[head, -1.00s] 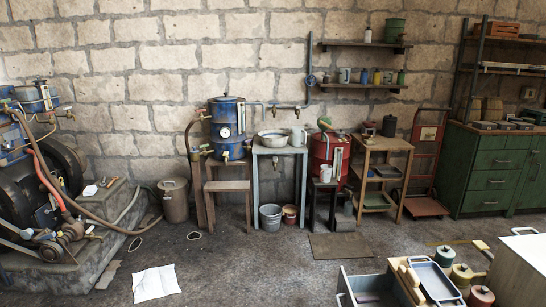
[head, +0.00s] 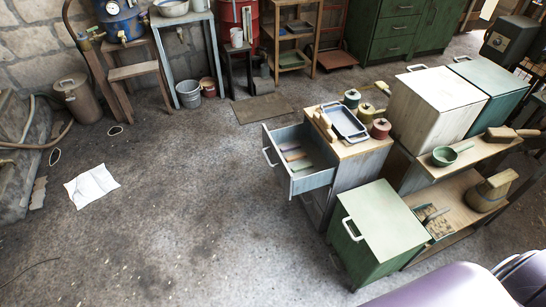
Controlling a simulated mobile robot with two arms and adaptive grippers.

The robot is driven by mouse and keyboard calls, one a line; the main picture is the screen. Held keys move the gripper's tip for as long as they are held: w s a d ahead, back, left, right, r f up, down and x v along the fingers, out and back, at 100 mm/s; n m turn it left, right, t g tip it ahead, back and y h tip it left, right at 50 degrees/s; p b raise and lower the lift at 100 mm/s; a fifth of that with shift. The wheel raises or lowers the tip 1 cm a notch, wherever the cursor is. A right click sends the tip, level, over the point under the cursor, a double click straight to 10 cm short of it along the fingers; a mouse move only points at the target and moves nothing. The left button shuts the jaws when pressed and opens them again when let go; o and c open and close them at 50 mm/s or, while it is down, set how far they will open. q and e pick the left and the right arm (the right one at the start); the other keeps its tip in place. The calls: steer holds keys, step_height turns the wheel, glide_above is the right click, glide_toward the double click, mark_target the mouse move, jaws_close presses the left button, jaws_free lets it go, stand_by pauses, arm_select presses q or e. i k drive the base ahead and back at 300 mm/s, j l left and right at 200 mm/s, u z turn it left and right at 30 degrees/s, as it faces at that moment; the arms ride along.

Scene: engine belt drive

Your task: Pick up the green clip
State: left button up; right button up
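An open grey drawer (head: 312,182) sticks out to the left from a small wooden-topped cabinet (head: 347,180) in the head view. Several small coloured strips (head: 295,156) lie inside the drawer. They are too small for me to tell whether one of them is the green clip. I cannot make out a green clip for certain anywhere else. Neither of my grippers is in view.
A green-topped cabinet (head: 390,222) stands in front, and a white cabinet (head: 436,95) behind right.

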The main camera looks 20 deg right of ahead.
mark_target(299, 168)
steer(key=i+l+z, duration=0.15)
steer(key=l, duration=0.25)
steer(key=i+l+z, duration=0.15)
steer(key=i+l, duration=0.15)
steer(key=i+l+z, duration=0.15)
steer(key=l, duration=0.3)
steer(key=i, duration=0.1)
